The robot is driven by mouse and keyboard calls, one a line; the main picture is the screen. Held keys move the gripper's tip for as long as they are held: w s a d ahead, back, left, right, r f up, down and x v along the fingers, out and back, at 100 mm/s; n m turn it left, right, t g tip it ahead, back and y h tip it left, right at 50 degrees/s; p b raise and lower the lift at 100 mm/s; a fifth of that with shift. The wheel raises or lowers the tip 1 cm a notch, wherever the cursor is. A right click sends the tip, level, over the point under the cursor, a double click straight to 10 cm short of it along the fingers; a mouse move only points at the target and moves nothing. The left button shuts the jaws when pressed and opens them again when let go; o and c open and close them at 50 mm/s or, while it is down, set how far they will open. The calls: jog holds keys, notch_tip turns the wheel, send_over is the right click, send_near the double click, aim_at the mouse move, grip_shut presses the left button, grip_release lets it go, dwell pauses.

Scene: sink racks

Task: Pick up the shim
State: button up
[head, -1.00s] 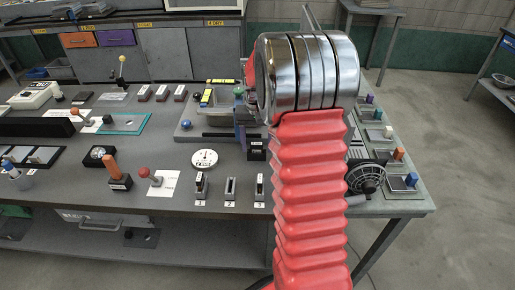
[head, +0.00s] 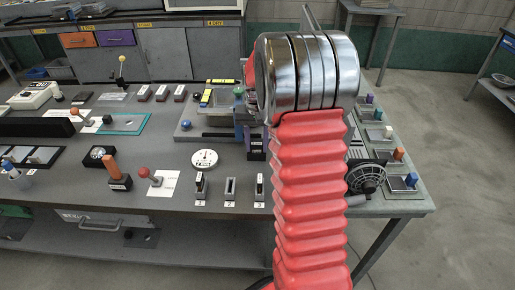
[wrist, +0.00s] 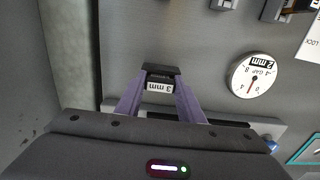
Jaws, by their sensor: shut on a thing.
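The shim (wrist: 159,87) is a small black block with a white "3 mm" label, seen in the wrist view between my fingertips. My gripper (wrist: 161,76) has its two purple fingers closed against the block's two sides. In the head view the shim (head: 256,154) shows as a small dark block at the near end of my purple fingers, on or just above the grey bench top. My arm hides much of the gripper there, and I cannot tell whether the shim touches the bench.
Labelled slotted blocks (head: 230,189) stand in front. A red-knobbed lever (head: 157,181) stands left on a white card. A black handwheel (head: 366,178) is at right.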

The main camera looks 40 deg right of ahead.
aim_at(256, 143)
jog(key=shift+r, duration=0.1)
notch_tip(256, 143, up, 10)
jog(key=shift+f, duration=0.1)
dwell(0.5)
dwell(0.5)
jog(key=w+a+r+n, duration=0.2)
jog(key=w+a, duration=0.4)
jog(key=a, duration=0.6)
jog(key=w+a+r+n, duration=0.2)
jog(key=w+a, duration=0.4)
jog(key=a, duration=0.7)
jog(key=shift+w+r, duration=0.15)
jog(key=shift+r, duration=0.2)
